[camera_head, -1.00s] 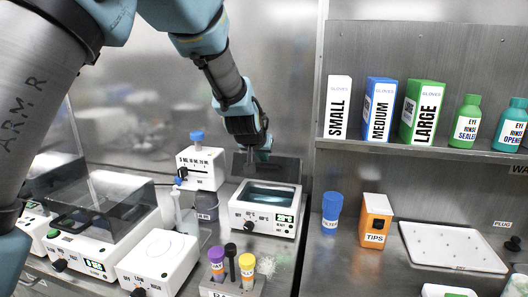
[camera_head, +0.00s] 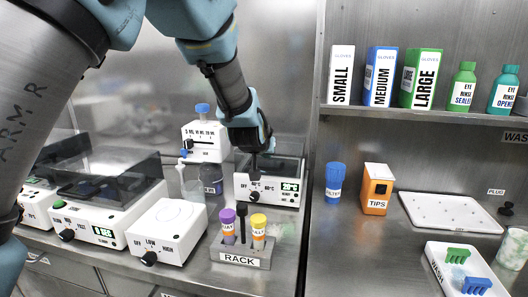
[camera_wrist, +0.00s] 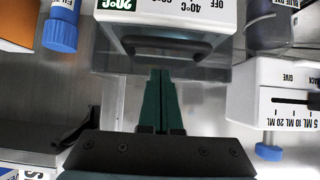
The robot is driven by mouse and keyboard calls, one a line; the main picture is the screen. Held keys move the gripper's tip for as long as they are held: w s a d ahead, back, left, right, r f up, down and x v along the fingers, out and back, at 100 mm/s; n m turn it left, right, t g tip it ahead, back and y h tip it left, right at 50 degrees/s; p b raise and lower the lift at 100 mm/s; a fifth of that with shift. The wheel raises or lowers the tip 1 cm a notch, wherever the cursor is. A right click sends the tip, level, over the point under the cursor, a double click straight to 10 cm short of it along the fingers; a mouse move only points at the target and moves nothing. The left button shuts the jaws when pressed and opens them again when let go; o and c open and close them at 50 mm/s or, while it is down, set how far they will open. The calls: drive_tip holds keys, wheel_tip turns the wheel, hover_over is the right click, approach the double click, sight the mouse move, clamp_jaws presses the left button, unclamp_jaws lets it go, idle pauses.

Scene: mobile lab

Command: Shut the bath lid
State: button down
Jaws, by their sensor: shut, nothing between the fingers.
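The bath (camera_head: 268,191) is a small white box with a green 20°C display and a black knob, at the back of the bench. Its front also shows upside down in the wrist view (camera_wrist: 160,10). Its dark see-through lid (camera_head: 285,166) lies low over the top and looks down, with the water opening out of sight. I cannot tell whether it is fully seated. The lid's dark handle (camera_wrist: 167,47) faces my gripper in the wrist view. My gripper (camera_head: 255,176) is shut and empty, its fingertips (camera_wrist: 160,74) close to the lid; contact is unclear.
A white dispenser (camera_head: 205,140) and dark bottle (camera_head: 211,180) stand left of the bath. A rack (camera_head: 240,255) with tubes is in front. A larger lidded unit (camera_head: 105,195) and white hotplate (camera_head: 168,229) are left. A blue filter (camera_head: 334,182) and orange tips box (camera_head: 376,190) stand right.

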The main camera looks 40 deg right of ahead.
drive_tip(key=shift+s+a+f+b, duration=0.15)
drive_tip(key=shift+a+f+b, duration=0.1)
drive_tip(key=shift+f, duration=0.35)
drive_tip(key=shift+s+a+f+b, duration=0.1)
drive_tip(key=shift+a+f+b, duration=0.15)
drive_tip(key=shift+f, duration=0.35)
drive_tip(key=shift+s+a+f+b, duration=0.15)
drive_tip(key=shift+f+b, duration=0.15)
drive_tip(key=shift+f, duration=0.5)
drive_tip(key=shift+r, duration=0.1)
wheel_tip(320, 180, up, 5)
drive_tip(key=w+d+p, duration=0.2)
drive_tip(key=b, duration=0.2)
approach(265, 169)
wheel_tip(265, 169, up, 2)
drive_tip(key=shift+w+d+r, duration=0.1)
drive_tip(key=shift+r, duration=0.1)
